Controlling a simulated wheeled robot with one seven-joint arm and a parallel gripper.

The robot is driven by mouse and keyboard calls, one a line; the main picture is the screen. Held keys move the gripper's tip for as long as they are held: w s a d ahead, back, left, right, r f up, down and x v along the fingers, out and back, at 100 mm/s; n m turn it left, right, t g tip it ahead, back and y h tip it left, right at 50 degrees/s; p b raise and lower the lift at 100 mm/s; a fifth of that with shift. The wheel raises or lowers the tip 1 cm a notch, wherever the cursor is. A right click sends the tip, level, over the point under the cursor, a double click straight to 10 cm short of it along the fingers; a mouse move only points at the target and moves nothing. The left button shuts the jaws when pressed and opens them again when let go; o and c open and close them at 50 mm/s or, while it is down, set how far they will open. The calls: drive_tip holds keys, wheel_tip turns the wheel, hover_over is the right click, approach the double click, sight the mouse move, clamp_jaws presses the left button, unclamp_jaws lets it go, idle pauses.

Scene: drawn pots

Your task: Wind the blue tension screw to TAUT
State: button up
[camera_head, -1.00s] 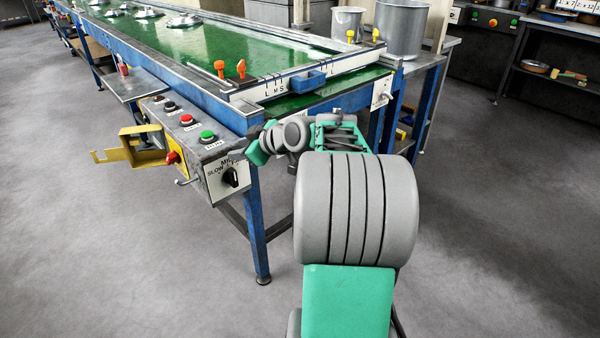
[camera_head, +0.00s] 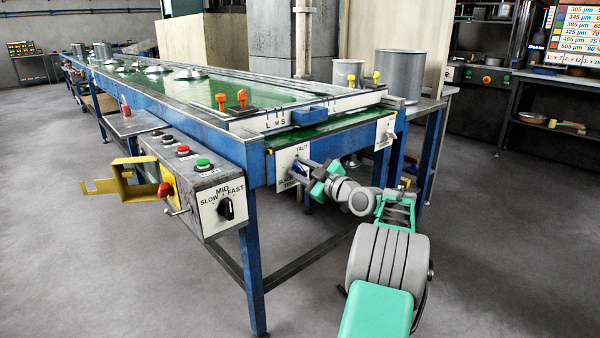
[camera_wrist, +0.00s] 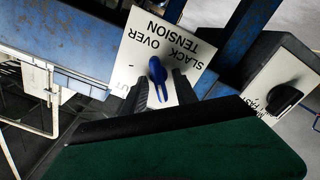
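The blue tension screw (camera_wrist: 157,72) stands on a white plate (camera_wrist: 140,42) that shows upside down in the wrist view, with SLACK, OVER and TENSION readable. The TAUT label is partly hidden there. In the head view the plate (camera_head: 282,157) is on the end of the blue-framed table, with TAUT at its top; the screw (camera_head: 299,169) is mostly covered by my gripper (camera_head: 312,172). In the wrist view my gripper (camera_wrist: 163,90) is open, one dark finger on each side of the screw's handle, with gaps visible. I cannot tell which mark the screw points at.
A control box (camera_head: 200,185) with a black SLOW-MID-FAST knob (camera_head: 226,208) and buttons sits left of the plate. A yellow bracket (camera_head: 125,180) sticks out beside it. Another white plate (camera_head: 384,132) is to the right. Open floor lies in front.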

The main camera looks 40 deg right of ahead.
clamp_jaws()
idle(0.3)
drive_tip(key=shift+a, duration=0.1)
idle(0.4)
drive_tip(key=m+p, duration=0.1)
drive_tip(key=m, duration=0.1)
drive_tip(key=shift+r+m+p, duration=0.2)
drive_tip(key=shift+m+p, duration=0.15)
drive_tip(key=shift+m, duration=0.05)
drive_tip(key=m+p, duration=0.2)
drive_tip(key=m, duration=0.1)
drive_tip(key=shift+d+r, duration=0.1)
drive_tip(key=shift+d, duration=0.2)
drive_tip(key=m+p, duration=0.2)
drive_tip(key=m, duration=0.1)
drive_tip(key=shift+d+m, duration=0.15)
drive_tip(key=shift+m, duration=0.15)
drive_tip(key=shift+d+m+p, duration=0.15)
drive_tip(key=shift+m+p, duration=0.75)
drive_tip(key=shift+m, duration=0.2)
drive_tip(key=shift+f, duration=0.2)
